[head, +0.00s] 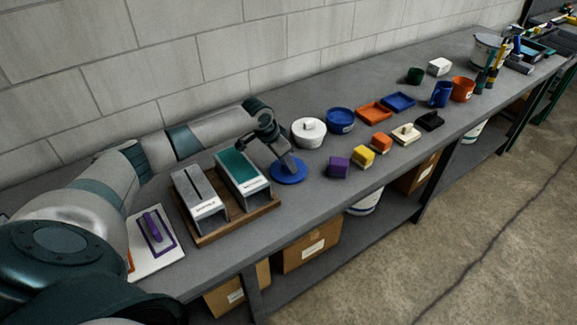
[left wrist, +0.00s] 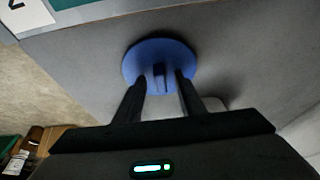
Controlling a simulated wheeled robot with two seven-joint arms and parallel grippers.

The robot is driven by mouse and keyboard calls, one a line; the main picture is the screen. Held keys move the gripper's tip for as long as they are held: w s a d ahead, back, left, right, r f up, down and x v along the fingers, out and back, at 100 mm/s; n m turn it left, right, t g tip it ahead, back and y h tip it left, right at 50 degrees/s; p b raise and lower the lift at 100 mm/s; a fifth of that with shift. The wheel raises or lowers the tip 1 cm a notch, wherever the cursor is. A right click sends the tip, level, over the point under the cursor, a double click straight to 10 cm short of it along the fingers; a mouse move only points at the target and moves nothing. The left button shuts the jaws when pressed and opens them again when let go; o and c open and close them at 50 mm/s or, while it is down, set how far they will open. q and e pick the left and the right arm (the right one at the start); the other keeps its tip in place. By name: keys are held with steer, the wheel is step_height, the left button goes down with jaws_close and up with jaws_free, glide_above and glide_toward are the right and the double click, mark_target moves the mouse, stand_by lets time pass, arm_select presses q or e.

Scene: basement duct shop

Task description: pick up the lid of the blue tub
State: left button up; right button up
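The round blue lid (head: 289,173) lies on the grey bench, just right of the wooden tray. The open blue tub (head: 340,121) stands farther along the bench, apart from the lid. My left gripper (head: 282,160) is right over the lid, pointing down. In the left wrist view the lid (left wrist: 135,60) shows as a blue disc, with its small upright knob (left wrist: 160,72) between the two fingertips. The fingers of my left gripper (left wrist: 160,82) stand apart, one on each side of the knob, with gaps showing. My right gripper is not in view.
The wooden tray (head: 238,222) with two metal-sided boxes is close on the left. A white lidded pot (head: 308,133) stands behind the lid. Purple (head: 339,167) and yellow (head: 364,156) blocks lie to the right, near the bench's front edge.

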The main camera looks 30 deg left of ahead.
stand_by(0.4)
arm_select(q)
jaws_close()
steer(key=shift+w+r+b, duration=0.1)
steer(key=shift+r+b, duration=0.25)
step_height(320, 180, up, 3)
steer(key=shift+r+b, duration=0.15)
steer(key=shift+b, duration=0.75)
steer(key=d+r+b, duration=0.3)
steer(key=d+r, duration=0.4)
steer(key=d, duration=0.4)
steer(key=shift+s+d, duration=0.35)
steer(key=shift+s+f, duration=0.1)
